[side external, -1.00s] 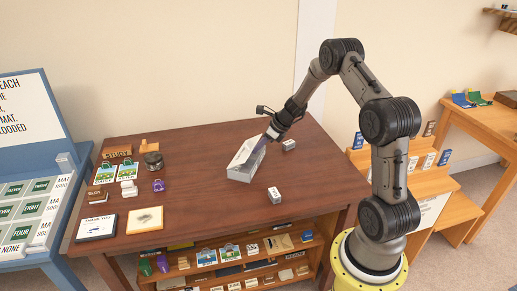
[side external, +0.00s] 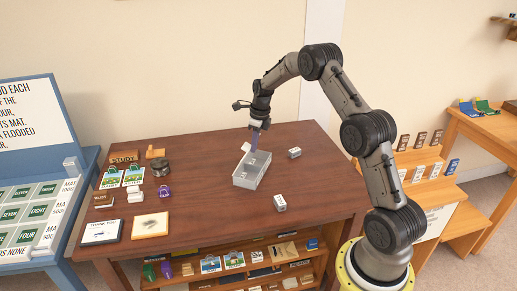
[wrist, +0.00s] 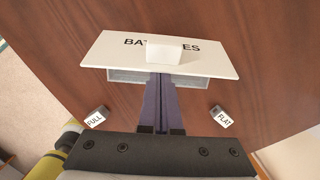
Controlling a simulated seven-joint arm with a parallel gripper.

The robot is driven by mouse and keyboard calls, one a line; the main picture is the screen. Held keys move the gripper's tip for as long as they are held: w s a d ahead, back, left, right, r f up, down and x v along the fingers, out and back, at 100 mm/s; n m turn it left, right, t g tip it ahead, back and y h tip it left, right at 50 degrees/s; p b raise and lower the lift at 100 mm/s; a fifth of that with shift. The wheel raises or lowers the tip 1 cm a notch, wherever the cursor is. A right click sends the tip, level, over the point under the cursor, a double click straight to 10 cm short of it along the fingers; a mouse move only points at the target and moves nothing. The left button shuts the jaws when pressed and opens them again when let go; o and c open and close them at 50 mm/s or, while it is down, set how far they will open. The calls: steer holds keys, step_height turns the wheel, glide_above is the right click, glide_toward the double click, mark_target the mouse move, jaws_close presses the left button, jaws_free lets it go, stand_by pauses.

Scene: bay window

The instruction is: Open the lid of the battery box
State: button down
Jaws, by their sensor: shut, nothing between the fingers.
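The battery box (side external: 250,176) is a grey box on the brown table. Its white lid (wrist: 110,50), lettered "BATTERIES", shows in the wrist view with a white block handle (wrist: 164,52) covering part of the word. The lid looks raised and tilted, with the grey box wall under its lower edge. In the side view the box's grey inside seems to show, and the handle (side external: 245,147) stands out at the back left. My gripper (side external: 257,149) has purple fingers, shut and empty, pointing down at the box's far end. Whether they touch the lid I cannot tell.
A white block marked "FULL" (wrist: 95,117) and one marked "FLAT" (wrist: 220,116) lie on the table beside the box. Small cards, a dark round tin (side external: 161,168) and a purple item (side external: 164,191) stand on the left. The front middle of the table is clear.

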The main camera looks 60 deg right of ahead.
steer(key=shift+w+a+r, duration=0.1)
steer(key=shift+w+r, duration=0.1)
steer(key=shift+w, duration=0.35)
steer(key=shift+w+a+r, duration=0.1)
steer(key=shift+w+r, duration=0.1)
steer(key=shift+w, duration=0.3)
steer(key=shift+w+a+r, duration=0.1)
steer(key=shift+w+a, duration=0.05)
steer(key=shift+w, duration=0.4)
steer(key=shift+w+a+r, duration=0.1)
steer(key=shift+w, duration=0.5)
